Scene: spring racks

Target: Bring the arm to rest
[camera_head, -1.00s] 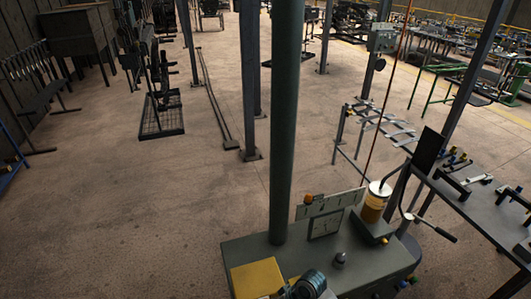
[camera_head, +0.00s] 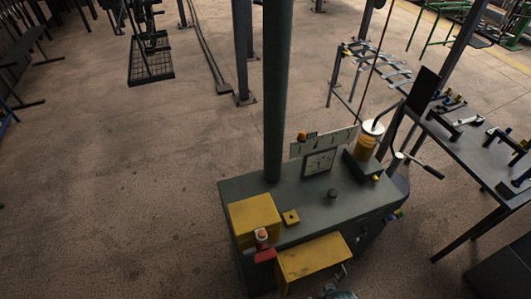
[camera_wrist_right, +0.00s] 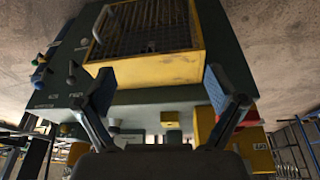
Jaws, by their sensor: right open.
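My right gripper (camera_wrist_right: 160,92) shows in the right wrist view with its two fingers spread apart and nothing between them. Beyond the fingers is the green-grey machine (camera_wrist_right: 140,97) with a yellow guard with a barred window (camera_wrist_right: 160,70). In the head view the machine (camera_head: 300,212) stands on the floor at the lower middle, with a yellow box (camera_head: 255,221) and a yellow guard (camera_head: 312,257) at its front. A small rounded part, perhaps of my right arm, shows at the bottom edge there. My left gripper is not in view.
A green column (camera_head: 276,90) rises behind the machine. A dark table (camera_head: 470,150) with several tools stands at the right, and a rack (camera_head: 375,65) stands behind. The floor (camera_head: 120,200) at the left is clear.

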